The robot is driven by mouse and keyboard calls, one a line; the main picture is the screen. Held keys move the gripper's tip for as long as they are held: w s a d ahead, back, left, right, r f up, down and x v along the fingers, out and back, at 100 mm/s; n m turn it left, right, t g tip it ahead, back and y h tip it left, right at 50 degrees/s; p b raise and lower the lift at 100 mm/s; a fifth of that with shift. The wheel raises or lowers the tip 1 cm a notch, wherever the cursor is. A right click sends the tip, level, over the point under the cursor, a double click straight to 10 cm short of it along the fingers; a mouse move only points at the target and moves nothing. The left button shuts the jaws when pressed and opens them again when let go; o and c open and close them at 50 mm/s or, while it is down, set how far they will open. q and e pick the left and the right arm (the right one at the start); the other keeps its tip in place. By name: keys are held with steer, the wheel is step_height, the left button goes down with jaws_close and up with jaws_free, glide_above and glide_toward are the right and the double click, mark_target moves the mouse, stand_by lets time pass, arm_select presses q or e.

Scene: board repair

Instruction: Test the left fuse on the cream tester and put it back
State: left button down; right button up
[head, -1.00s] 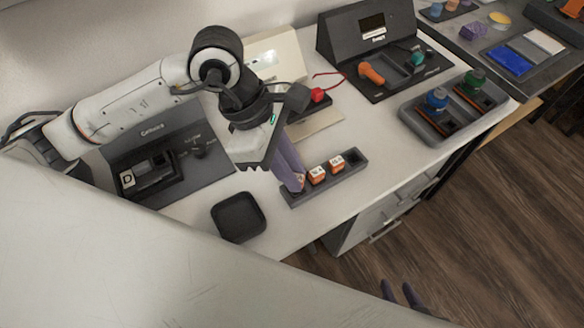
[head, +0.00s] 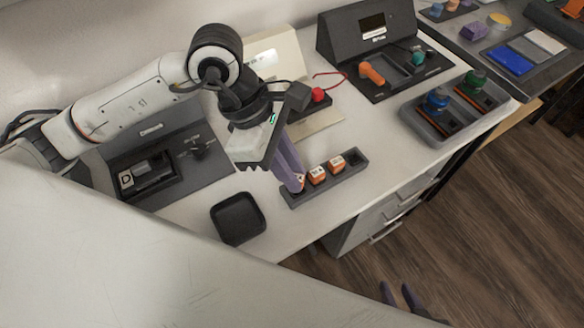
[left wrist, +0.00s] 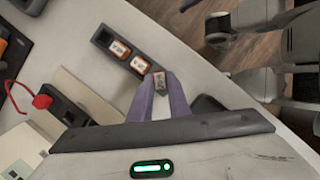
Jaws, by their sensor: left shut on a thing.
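My left gripper (head: 294,186) points down at the left end of a dark fuse rack (head: 290,202), its purple fingers shut on the left fuse (left wrist: 160,84). This orange-and-white fuse is mostly hidden by the fingers; I cannot tell whether it is fully seated. Two similar fuses, a middle one (head: 317,175) and another (head: 336,165), stand in the rack to its right. The rack's far right slot is empty. The cream tester (head: 278,57) stands behind my left arm, partly hidden, with a red knob (head: 318,95) near it. My right gripper (head: 402,296) is low over the floor, fingers apart and empty.
A dark square tray (head: 238,218) lies left of the rack near the table edge. A grey device (head: 205,165) stands at left. A black tester (head: 375,60) and a grey holder with blue and green knobs (head: 430,128) stand at right.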

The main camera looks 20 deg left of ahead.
arm_select(q)
steer(key=shift+f+b, duration=0.5)
steer(key=shift+b, duration=0.45)
stand_by(0.7)
steer(key=shift+f+b, duration=0.45)
steer(key=shift+b, duration=0.05)
stand_by(0.8)
steer(key=c, duration=1.6)
jaws_free()
steer(key=shift+o, duration=0.3)
steer(key=shift+o, duration=1.2)
steer(key=shift+r, duration=0.2)
steer(key=shift+r+p, duration=0.65)
steer(key=shift+r, duration=0.65)
steer(key=shift+r, duration=0.2)
